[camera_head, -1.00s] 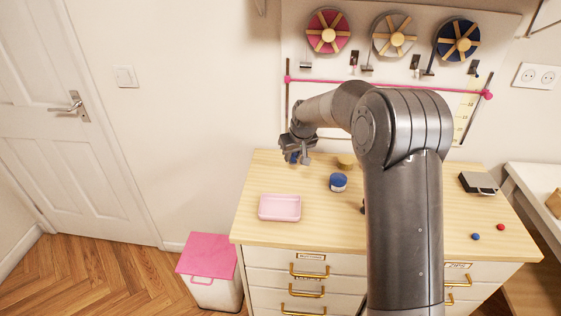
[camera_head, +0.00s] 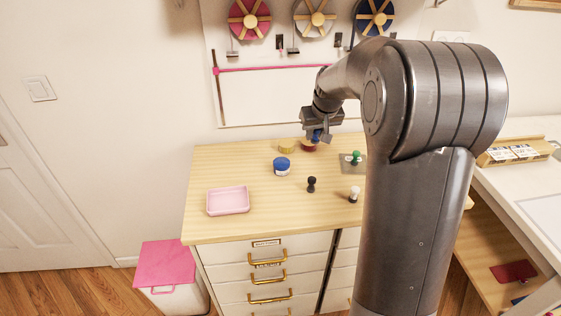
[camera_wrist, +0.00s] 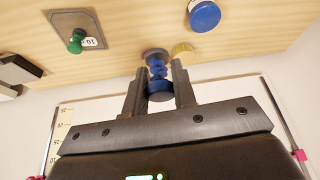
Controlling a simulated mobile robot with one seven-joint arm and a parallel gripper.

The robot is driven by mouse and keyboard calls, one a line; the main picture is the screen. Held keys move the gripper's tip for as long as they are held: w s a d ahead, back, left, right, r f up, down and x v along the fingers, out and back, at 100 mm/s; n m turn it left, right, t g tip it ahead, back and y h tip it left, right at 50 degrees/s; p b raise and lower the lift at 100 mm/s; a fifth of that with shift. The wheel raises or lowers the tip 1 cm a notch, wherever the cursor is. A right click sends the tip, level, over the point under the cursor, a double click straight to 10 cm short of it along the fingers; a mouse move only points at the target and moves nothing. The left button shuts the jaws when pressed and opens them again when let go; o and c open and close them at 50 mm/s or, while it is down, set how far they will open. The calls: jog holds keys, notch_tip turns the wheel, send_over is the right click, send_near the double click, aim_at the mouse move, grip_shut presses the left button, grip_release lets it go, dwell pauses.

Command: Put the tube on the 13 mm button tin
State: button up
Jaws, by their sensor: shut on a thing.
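My gripper (camera_head: 318,136) is shut on a small blue waisted piece (camera_wrist: 157,70), perhaps the tube; it also shows in the head view (camera_head: 316,135). The piece is over or just beside a dark red round tin (camera_head: 309,146) near the table's back; whether they touch is unclear. The tin shows partly behind the piece in the wrist view (camera_wrist: 151,52). I cannot read any size on the tins.
A green piece (camera_head: 356,157) stands on a grey plate (camera_wrist: 72,18) with a "10" label. Black (camera_head: 311,184) and white (camera_head: 354,194) pieces stand nearer the front. A pink tray (camera_head: 228,201) is at left. The table (camera_head: 258,213) is clear around the tray.

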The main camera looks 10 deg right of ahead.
jog(key=shift+s+d, duration=0.2)
send_over(281, 159)
jog(key=s, duration=0.1)
notch_tip(281, 159, down, 7)
jog(key=shift+s+r, duration=0.1)
jog(key=shift+f, duration=2)
jog(key=shift+f, duration=0.1)
jog(key=o, duration=1)
